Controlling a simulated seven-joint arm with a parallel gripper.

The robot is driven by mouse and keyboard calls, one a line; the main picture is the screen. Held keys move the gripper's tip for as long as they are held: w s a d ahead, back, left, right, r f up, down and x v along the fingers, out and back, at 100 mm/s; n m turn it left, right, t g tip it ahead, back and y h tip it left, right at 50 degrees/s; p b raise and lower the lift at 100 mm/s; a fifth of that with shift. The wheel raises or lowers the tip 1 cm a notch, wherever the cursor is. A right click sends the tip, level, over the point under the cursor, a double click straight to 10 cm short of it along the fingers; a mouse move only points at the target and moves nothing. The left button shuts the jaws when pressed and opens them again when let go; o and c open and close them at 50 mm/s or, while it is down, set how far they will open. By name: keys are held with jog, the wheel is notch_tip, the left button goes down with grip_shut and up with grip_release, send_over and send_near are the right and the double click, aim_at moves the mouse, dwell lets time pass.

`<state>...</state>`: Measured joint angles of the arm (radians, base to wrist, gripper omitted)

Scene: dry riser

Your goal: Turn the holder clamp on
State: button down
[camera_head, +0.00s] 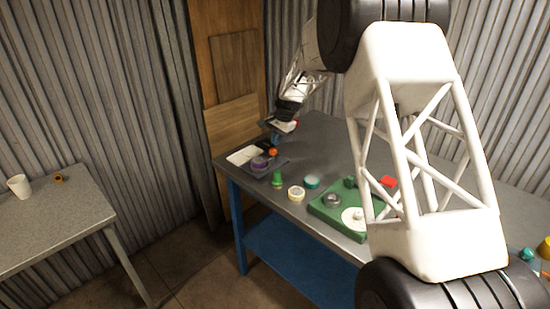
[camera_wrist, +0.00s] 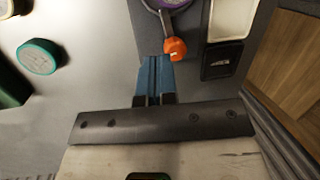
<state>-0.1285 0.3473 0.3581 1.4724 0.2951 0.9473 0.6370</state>
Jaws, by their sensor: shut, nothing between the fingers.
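A dark grey holder base (camera_head: 279,161) stands at the far left end of the workbench, with a purple round part (camera_head: 259,163) on it. An orange knob (camera_head: 273,152) sits beside the purple part; in the wrist view the orange knob (camera_wrist: 175,47) hangs by a thin metal piece from the purple part (camera_wrist: 170,3). I take this to be the holder clamp. My gripper (camera_wrist: 155,62) has its blue fingers shut and empty, just beside and below the knob in the wrist view. Whether they touch it I cannot tell. A black switch-like box (camera_wrist: 222,60) is to the right.
A white tray (camera_head: 240,157) lies beside the holder. A side table (camera_head: 50,225) holds a white cup (camera_head: 19,186).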

jog(key=s+d+f+m+t+y, duration=0.1)
jog(key=s+d+m+t+y, duration=0.3)
jog(key=m, duration=1.3)
jog(key=s+d+t, duration=0.1)
jog(key=s+d, duration=0.2)
jog(key=d, duration=0.1)
jog(key=shift+d+f+y, duration=0.15)
jog(key=shift+d+y, duration=0.15)
jog(key=shift+d, duration=0.05)
jog(key=shift+a, duration=0.1)
send_near(275, 165)
jog(key=x, duration=0.5)
jog(key=shift+s+f, duration=0.15)
jog(key=shift+f, duration=0.1)
jog(key=shift+w+a+r, duration=0.1)
jog(key=shift+w+a, duration=0.45)
jog(key=shift+a, duration=0.15)
jog(key=shift+w+a, duration=0.55)
jog(key=shift+a, duration=0.2)
jog(key=shift+a, duration=0.1)
